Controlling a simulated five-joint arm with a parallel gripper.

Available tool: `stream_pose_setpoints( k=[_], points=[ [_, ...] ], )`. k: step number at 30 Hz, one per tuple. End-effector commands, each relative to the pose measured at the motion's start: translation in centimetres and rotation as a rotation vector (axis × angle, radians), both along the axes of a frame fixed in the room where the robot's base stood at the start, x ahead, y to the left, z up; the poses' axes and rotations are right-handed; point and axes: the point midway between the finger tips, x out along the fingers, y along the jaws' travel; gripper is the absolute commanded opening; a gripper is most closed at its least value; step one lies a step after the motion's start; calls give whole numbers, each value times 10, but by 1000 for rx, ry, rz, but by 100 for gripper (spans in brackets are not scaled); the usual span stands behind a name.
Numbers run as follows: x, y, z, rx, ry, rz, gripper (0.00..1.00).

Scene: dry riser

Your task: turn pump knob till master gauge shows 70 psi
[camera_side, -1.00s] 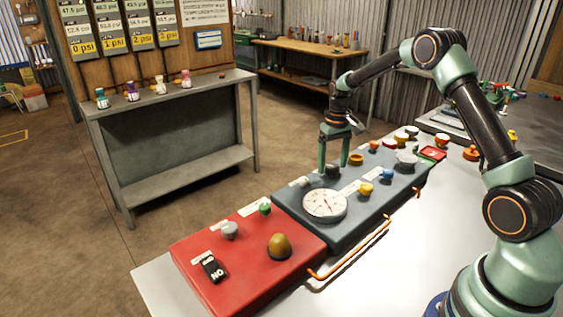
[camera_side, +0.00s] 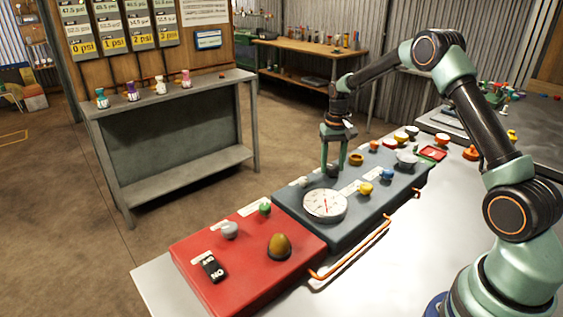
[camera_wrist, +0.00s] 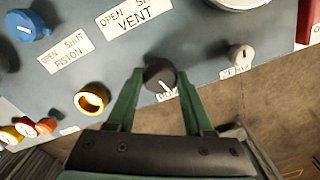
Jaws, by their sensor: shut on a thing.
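My gripper (camera_side: 333,166) points down over the blue-grey panel (camera_side: 300,222). Its green fingers are shut on the dark pump knob (camera_wrist: 158,74), one on each side, in the wrist view (camera_wrist: 160,95). The knob bears a white pointer line, and its label is mostly hidden. In the side view the dark knob (camera_side: 332,170) shows at the fingertips. The master gauge (camera_side: 325,205) is the round white dial with a red needle, just in front of the gripper. Its numbers are too small to read here. Only its rim (camera_wrist: 236,4) shows in the wrist view.
A pale ZERO knob (camera_wrist: 240,54) sits beside the pump knob. A blue knob (camera_wrist: 28,25) and a yellow ring (camera_wrist: 91,98) are on the panel. A red box (camera_side: 245,255) adjoins it. An orange tube (camera_side: 350,250) runs along the front edge.

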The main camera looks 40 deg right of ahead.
Motion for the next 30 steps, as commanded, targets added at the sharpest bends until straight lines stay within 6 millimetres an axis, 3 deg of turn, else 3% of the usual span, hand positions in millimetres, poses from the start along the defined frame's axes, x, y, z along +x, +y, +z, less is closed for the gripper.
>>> stream_pose_setpoints(
  k=[6,17,18,20,30],
  points=[
    [1,0,1,-1,-2,-156,0],
    [1,0,1,0,-2,-181,0],
    [1,0,1,0,-2,-181,59],
    [1,0,1,-1,-3,-181,82],
    [0,0,2,-1,-2,-180,82]
  ],
)
